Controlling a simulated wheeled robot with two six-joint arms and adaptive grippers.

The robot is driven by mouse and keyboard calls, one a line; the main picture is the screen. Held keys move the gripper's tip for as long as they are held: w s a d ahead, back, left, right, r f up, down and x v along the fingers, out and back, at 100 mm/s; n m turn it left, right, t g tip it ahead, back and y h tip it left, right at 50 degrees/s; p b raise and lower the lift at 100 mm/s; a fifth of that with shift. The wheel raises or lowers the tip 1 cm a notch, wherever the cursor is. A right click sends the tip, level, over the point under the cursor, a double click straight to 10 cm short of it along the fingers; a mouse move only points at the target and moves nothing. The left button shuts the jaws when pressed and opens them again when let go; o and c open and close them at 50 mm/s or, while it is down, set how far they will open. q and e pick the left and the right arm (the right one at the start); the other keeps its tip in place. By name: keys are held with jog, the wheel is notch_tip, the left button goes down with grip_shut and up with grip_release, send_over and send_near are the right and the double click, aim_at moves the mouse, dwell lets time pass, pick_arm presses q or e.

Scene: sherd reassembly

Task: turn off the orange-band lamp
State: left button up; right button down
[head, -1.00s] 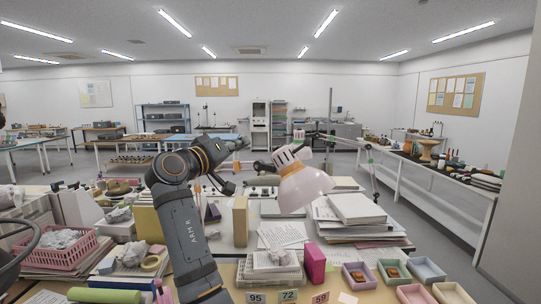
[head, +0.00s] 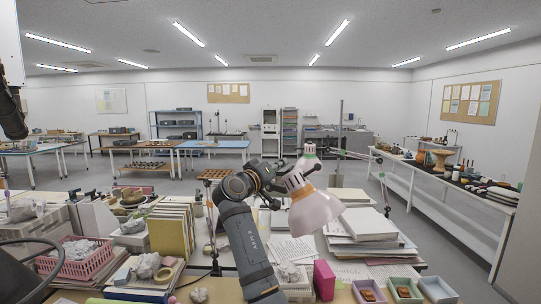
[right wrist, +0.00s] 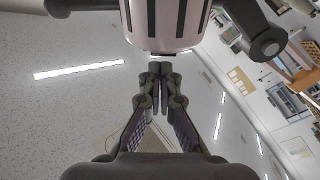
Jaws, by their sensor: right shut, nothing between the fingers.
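A desk lamp with a pale pink shade (head: 314,212) stands at the middle of the cluttered desk in the head view, its shade tilted downward. In the right wrist view the housing (right wrist: 172,22) with dark slots fills the top. My right gripper (right wrist: 160,68) is shut and empty, its fingertips close below the housing's end; whether they touch it is unclear. In the head view my right gripper (head: 279,187) is beside the housing. My left gripper is not visible.
Stacked papers and books (head: 365,225) lie right of the lamp. Upright folders (head: 172,230) and a pink basket (head: 80,260) are to the left. A magenta box (head: 324,280) and small trays (head: 400,290) are at the front.

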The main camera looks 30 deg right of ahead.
jog(key=shift+s+d+f, duration=0.25)
jog(key=shift+s+f, duration=0.05)
jog(key=shift+f, duration=0.1)
